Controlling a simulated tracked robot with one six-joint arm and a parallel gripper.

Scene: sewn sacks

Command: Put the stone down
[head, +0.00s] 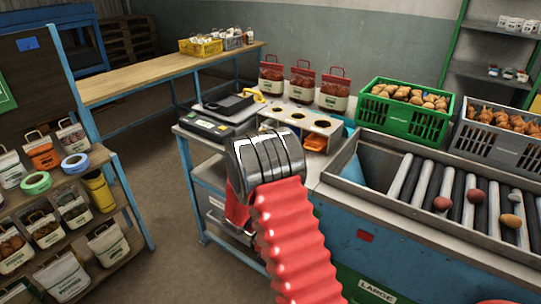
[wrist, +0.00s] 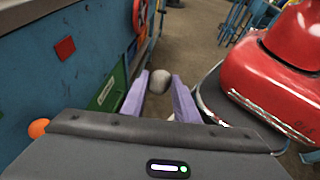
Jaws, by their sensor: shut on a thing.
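The stone (wrist: 160,81) is pale grey and roundish. It shows in the wrist view between the tips of the two lilac fingers of my gripper (wrist: 160,86). My gripper is shut on it, and floor shows beyond it. In the head view my arm's red sleeve and metal collar fill the middle, and neither the gripper nor the stone can be seen there.
A blue machine side (wrist: 50,85) runs along the left in the wrist view. In the head view, a roller conveyor (head: 403,180) carries several potatoes. A green crate (head: 397,118) and grey crate (head: 480,144) stand behind it. A sack shelf (head: 125,212) stands left; bare floor lies between.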

